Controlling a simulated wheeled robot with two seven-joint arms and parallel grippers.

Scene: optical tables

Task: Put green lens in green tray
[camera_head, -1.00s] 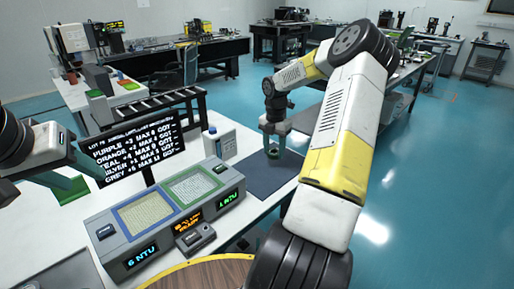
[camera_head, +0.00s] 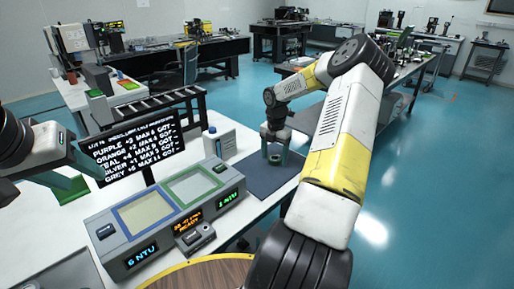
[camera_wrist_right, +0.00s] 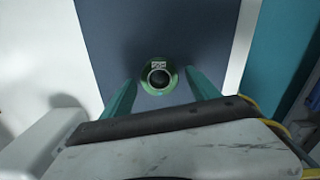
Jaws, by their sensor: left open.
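The green lens (camera_head: 274,159), a small green ring-like piece with a dark centre, stands on the dark mat. It also shows in the right wrist view (camera_wrist_right: 159,88). My right gripper (camera_head: 275,154) is open and low above the mat, its teal fingers on either side of the lens with small gaps. A green-framed square tray area (camera_head: 222,196) lies on the grey console, left of the mat. My left gripper (camera_head: 72,178) is open and empty at the left. A green piece shows by its fingers; I cannot tell what it is.
The grey console (camera_head: 120,262) also has a blue-framed square (camera_head: 118,213) and lit displays. A black text screen (camera_head: 130,145) stands behind it. A round wooden top (camera_head: 215,275) is in front.

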